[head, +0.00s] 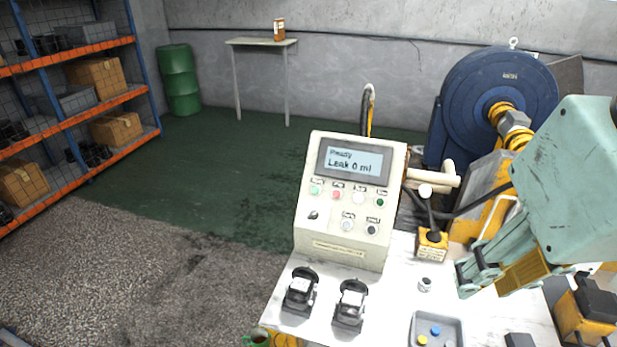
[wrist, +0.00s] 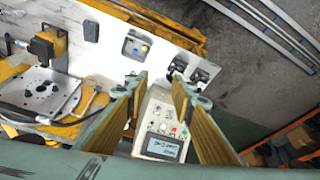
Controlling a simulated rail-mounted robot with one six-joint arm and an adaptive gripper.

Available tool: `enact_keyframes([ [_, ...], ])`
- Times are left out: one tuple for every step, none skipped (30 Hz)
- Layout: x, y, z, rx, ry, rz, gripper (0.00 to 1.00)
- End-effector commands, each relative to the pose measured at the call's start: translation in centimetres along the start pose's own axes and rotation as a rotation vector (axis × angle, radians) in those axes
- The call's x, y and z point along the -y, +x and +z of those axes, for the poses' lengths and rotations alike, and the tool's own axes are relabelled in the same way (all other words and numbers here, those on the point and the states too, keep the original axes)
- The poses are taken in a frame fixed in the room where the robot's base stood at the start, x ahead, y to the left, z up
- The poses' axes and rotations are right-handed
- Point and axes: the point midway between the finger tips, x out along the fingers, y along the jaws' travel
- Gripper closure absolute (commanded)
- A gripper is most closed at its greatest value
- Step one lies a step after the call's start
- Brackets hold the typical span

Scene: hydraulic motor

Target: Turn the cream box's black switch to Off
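The cream box (head: 327,237) stands on the white table in the head view, its sloped panel showing a display that reads "Ready, Leak 0 ml". The small black switch (head: 313,215) is at the panel's lower left, below the green and red buttons; its setting is too small to read. My gripper (head: 470,272) is to the right of the box, apart from it, above the table. In the wrist view, my gripper (wrist: 159,84) is open with nothing held. The cream box (wrist: 154,114) shows upside down beyond and between the fingers; I cannot make out the switch there.
Two black-and-white devices (head: 350,304) stand in front of the box. A grey tray (head: 413,330) with small coloured parts lies at the front right. A cream handle (head: 434,177) juts out right of the box. A blue motor (head: 490,105) stands behind my arm.

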Motion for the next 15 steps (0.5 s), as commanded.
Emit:
enact_keyframes([
  [0.0, 0.0, 0.0, 0.0, 0.0, 0.0, 0.77],
  [0.0, 0.0, 0.0, 0.0, 0.0, 0.0, 0.75],
  [0.0, 0.0, 0.0, 0.0, 0.0, 0.0, 0.72],
  [0.0, 0.0, 0.0, 0.0, 0.0, 0.0, 0.69],
  [0.0, 0.0, -0.1, 0.001, 0.0, 0.0, 0.66],
  [0.0, -0.1, -0.1, 0.001, -0.001, 0.0, 0.66],
  [0.0, -0.1, -0.2, 0.002, -0.001, 0.001, 0.66],
  [0.0, -0.1, -0.3, 0.003, -0.001, 0.001, 0.66],
  [0.0, -0.2, -0.5, 0.005, -0.001, 0.002, 0.66],
  [0.0, -0.2, -0.6, 0.007, -0.002, 0.002, 0.66],
  [0.0, -0.3, -0.8, 0.009, -0.003, 0.003, 0.66],
  [0.0, -0.4, -1.1, 0.012, -0.004, 0.004, 0.66],
  [0.0, -0.4, -1.3, 0.015, -0.005, 0.005, 0.66],
  [0.0, -0.5, -1.6, 0.019, -0.005, 0.007, 0.66],
  [0.0, -0.6, -2.0, 0.024, -0.006, 0.009, 0.66],
])
